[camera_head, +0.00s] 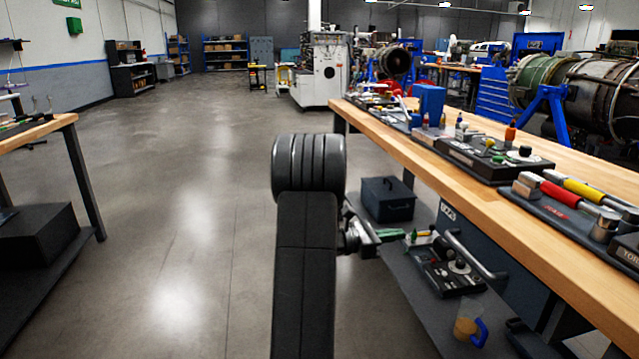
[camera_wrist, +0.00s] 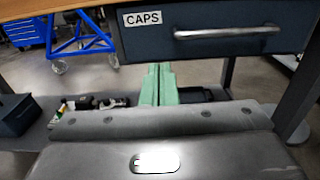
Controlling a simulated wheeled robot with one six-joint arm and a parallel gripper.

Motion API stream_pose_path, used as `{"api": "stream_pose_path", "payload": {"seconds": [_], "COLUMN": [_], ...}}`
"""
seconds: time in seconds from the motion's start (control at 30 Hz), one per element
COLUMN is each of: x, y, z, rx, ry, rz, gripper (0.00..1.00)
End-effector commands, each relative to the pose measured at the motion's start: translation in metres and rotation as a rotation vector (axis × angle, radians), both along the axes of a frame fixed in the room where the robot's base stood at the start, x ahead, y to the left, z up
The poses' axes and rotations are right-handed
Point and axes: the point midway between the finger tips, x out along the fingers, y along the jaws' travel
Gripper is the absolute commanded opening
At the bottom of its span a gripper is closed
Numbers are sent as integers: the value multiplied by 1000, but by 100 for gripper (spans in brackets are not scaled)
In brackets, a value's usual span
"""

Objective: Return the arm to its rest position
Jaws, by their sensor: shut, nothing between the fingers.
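My black arm stands in the middle of the head view, with its thick rounded joint upright over the floor. My gripper (camera_head: 390,234) shows to the right of the arm, beside the right workbench and below its top. In the wrist view its green fingers (camera_wrist: 158,72) are together with nothing held between them. They point toward the space below a dark drawer (camera_wrist: 210,38) labelled CAPS. Part of the gripper's body is hidden behind the arm in the head view.
The right workbench (camera_head: 455,165) carries tools and trays; its lower shelf (camera_head: 400,290) holds a dark toolbox (camera_head: 388,199) and a tray of small parts (camera_head: 447,268). The drawer handle (camera_head: 475,254) juts out near my gripper. Another bench (camera_head: 35,130) stands left. The floor (camera_head: 180,220) between is clear.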

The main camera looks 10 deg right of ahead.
Motion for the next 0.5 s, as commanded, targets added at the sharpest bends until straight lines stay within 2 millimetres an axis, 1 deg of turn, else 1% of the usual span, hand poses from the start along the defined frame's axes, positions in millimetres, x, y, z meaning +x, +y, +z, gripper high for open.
{"api": "stream_pose_path", "payload": {"seconds": [0.17, 0.27, 0.37, 0.5], "x": [0, 1, 1, 3], "y": [-2, -10, -25, -52], "z": [0, -1, -1, -2], "rx": [0, 0, 0, -1], "ry": [0, -1, -1, -2], "rz": [0, -2, -4, -4], "gripper": [0, 0, 0, 0]}}
